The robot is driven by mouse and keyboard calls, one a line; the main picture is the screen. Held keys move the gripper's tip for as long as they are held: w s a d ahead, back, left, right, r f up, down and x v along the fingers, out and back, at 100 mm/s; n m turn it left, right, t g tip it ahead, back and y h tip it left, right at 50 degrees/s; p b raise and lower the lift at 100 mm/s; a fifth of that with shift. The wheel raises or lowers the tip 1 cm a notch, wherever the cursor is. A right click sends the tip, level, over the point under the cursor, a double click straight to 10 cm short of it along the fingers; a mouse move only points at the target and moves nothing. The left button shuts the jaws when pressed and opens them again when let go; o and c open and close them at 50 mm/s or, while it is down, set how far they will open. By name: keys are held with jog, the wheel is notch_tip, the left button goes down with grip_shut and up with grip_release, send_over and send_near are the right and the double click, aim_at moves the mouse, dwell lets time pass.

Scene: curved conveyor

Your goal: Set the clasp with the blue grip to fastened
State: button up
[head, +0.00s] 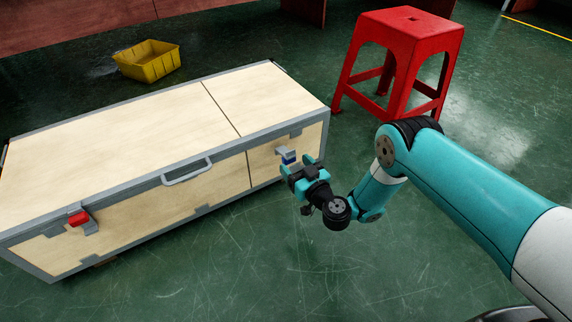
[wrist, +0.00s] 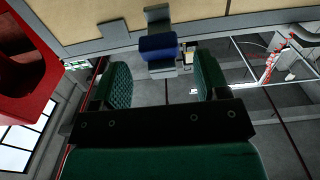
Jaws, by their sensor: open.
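The clasp with the blue grip (head: 289,160) is on the right part of the front face of a pale wooden case (head: 120,121) with grey metal edges. Its grey lever seems to stand out from the face, but its exact angle is hard to tell. My gripper (head: 297,168) is just in front of this clasp, open and empty. In the wrist view the blue grip (wrist: 157,47) lies ahead of the gap between the two green-padded fingers (wrist: 161,80), apart from both. A second clasp with a red grip (head: 78,218) is at the left of the front face.
A grey carrying handle (head: 187,173) sticks out from the front face between the clasps. A red stool (head: 401,57) stands behind my arm to the right of the case. A yellow crate (head: 147,62) is behind the case. The green floor in front is clear.

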aim_at(290, 160)
jog(key=shift+f+b+x, duration=0.15)
jog(key=shift+b+x, duration=0.55)
jog(key=shift+b, duration=0.6)
jog(key=shift+f+b+x, duration=0.15)
jog(key=shift+b+x, duration=0.6)
jog(key=shift+b, duration=0.55)
jog(key=shift+w+a+r, duration=0.15)
jog(key=shift+a+r, duration=0.1)
jog(key=shift+a, duration=0.05)
jog(key=shift+w+a, duration=0.35)
jog(key=shift+w, duration=0.15)
jog(key=shift+w+a, duration=0.2)
jog(key=shift+w, duration=0.3)
jog(key=shift+r, duration=0.1)
grip_shut()
jog(key=shift+r, duration=0.1)
